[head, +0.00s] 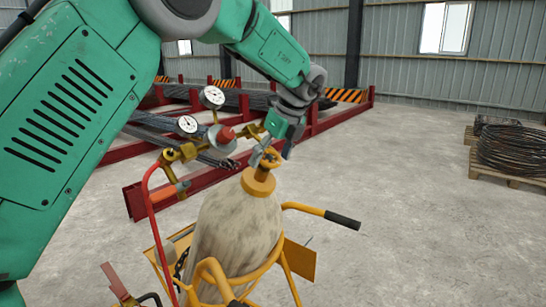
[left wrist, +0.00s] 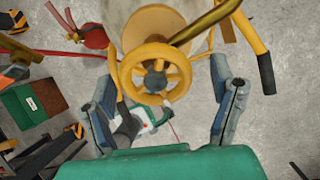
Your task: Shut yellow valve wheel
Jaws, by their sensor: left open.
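The yellow valve wheel (head: 270,162) sits on top of a worn, beige gas cylinder (head: 236,232). In the left wrist view the wheel (left wrist: 178,72) shows nearly face-on, with spokes and a dark hub. My left gripper (head: 273,152) is open above the wheel and partly hides it in the head view. In the left wrist view its two fingers stand apart, one on each side of the wheel, with gaps on both sides. I cannot tell how far the fingertips are from it in height. My right gripper is not in view.
The cylinder stands in a yellow trolley with a black-gripped handle (head: 342,219). A regulator with two gauges (head: 212,97) and a red hose (head: 147,200) is left of the wheel. Red steel frames lie behind. Wire coils (head: 515,150) lie on a pallet at right. The floor between is clear.

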